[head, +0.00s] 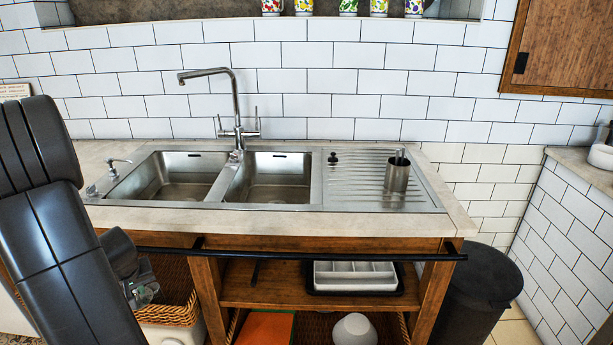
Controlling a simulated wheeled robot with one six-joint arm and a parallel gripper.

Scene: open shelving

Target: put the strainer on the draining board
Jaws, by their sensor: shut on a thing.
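The draining board (365,192) is the ribbed steel area right of the two sink bowls. A small black knobbed piece (333,158) stands at its back left, and a steel cup (397,176) with utensils stands on its right half. My gripper (146,290) is low at the left, in front of the counter and below its top, well away from the draining board. It is shut on a small greyish thing, taken to be the strainer, mostly hidden by my arm; its shape is unclear.
The sink bowls (268,180) and tall tap (238,130) lie left of the draining board. A dark rail (330,256) runs along the counter front. Below are a tray (355,277) and wicker baskets. A black bin (478,290) stands at the right. The board's middle is clear.

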